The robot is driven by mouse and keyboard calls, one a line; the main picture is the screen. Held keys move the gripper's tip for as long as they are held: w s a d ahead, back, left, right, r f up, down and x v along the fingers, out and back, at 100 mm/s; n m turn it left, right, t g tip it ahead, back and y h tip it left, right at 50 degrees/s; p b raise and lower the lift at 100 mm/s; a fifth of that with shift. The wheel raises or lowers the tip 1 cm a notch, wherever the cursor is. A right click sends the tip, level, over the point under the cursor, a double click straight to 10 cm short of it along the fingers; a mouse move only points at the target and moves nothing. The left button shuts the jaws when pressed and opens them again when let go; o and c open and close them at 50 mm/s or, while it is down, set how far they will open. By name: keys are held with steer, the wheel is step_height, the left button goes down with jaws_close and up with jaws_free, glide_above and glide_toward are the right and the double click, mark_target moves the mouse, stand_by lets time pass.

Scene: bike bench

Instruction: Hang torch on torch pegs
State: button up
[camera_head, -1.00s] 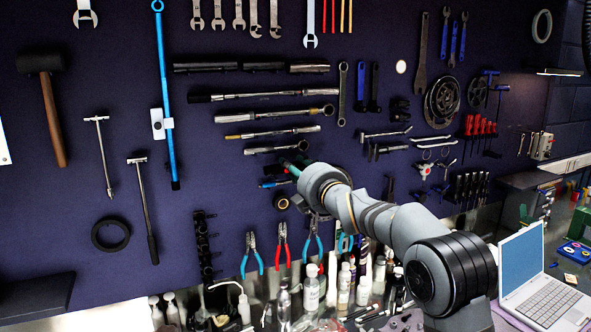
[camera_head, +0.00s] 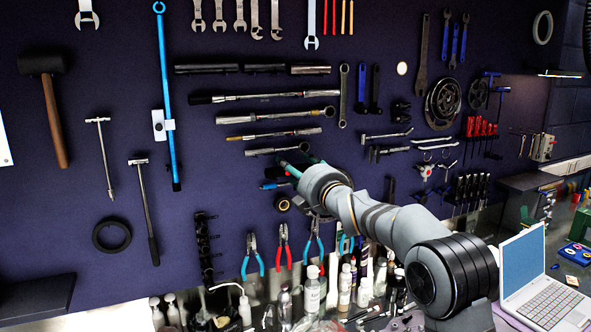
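My arm reaches in from the lower right, with its wrist close to the dark pegboard (camera_head: 90,225). My gripper (camera_head: 299,170) is at the far end of the wrist and is mostly hidden behind it, so its fingers cannot be made out. A small teal piece (camera_head: 289,168) sticks out to the left of the wrist; I cannot tell whether it is held or part of the torch. A small blue and black tool (camera_head: 273,184) shows just below it against the board. I cannot pick out the torch or the torch pegs with certainty.
Several ratchet wrenches (camera_head: 275,117) hang just above the wrist. Pliers (camera_head: 283,247) hang below it, over a row of bottles (camera_head: 312,290). An open laptop (camera_head: 535,280) stands at the right.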

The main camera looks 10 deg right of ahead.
steer(key=v, duration=1.2)
steer(key=x, duration=1.2)
steer(key=shift+r+p, duration=0.15)
steer(key=shift+p, duration=0.15)
steer(key=shift+v, duration=0.9)
steer(key=shift+w, duration=0.3)
steer(key=shift+a, duration=0.1)
